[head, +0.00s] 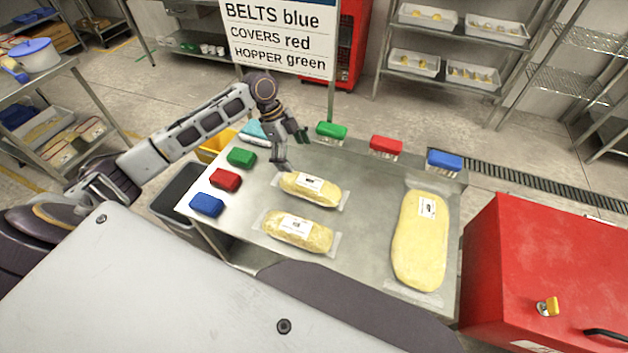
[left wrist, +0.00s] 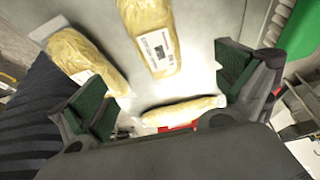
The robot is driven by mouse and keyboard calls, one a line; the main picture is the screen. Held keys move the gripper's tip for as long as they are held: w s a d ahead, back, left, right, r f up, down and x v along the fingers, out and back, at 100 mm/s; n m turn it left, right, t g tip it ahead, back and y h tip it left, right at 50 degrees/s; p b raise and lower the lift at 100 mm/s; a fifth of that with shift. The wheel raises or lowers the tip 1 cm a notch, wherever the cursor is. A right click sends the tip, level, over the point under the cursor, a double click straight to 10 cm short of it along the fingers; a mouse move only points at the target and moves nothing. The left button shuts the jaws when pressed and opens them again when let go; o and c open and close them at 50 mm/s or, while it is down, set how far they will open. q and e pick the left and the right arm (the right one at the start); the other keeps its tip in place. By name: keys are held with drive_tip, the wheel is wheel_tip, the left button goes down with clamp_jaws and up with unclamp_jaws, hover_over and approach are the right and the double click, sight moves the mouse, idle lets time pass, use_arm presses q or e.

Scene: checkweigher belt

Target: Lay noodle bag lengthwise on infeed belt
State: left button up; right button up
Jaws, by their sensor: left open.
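Three clear bags with yellow contents and white labels lie flat on a steel table (head: 362,188). Two smaller bags lie left of centre, the far bag (head: 310,188) and the near bag (head: 297,232); a larger, longer bag (head: 420,240) lies at the right. My left gripper (head: 290,148) is open and empty, above the table just beyond the far small bag. In the left wrist view, bags show at the left (left wrist: 88,60), top (left wrist: 150,38) and between the fingers (left wrist: 185,110). No infeed belt is recognisable. My right gripper is not in view.
Blue (head: 206,205), red (head: 225,180) and green (head: 241,157) blocks line the table's left side. Green, red and blue-topped brushes (head: 444,160) stand along its far edge. A red cabinet (head: 545,275) stands close at the right. A colour-code sign (head: 280,35) stands behind.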

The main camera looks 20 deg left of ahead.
sight(307, 181)
use_arm(q)
drive_tip(key=shift+w, duration=0.25)
drive_tip(key=shift+s+r, duration=0.1)
drive_tip(key=shift+s, duration=0.05)
drive_tip(key=shift+x, duration=4.35)
drive_tip(key=shift+s+a+p+x, duration=0.15)
drive_tip(key=shift+p+x, duration=0.2)
drive_tip(key=shift+x, duration=0.95)
drive_tip(key=shift+s+a+p+x, duration=0.1)
drive_tip(key=shift+p+x, duration=0.25)
drive_tip(key=shift+x, duration=0.95)
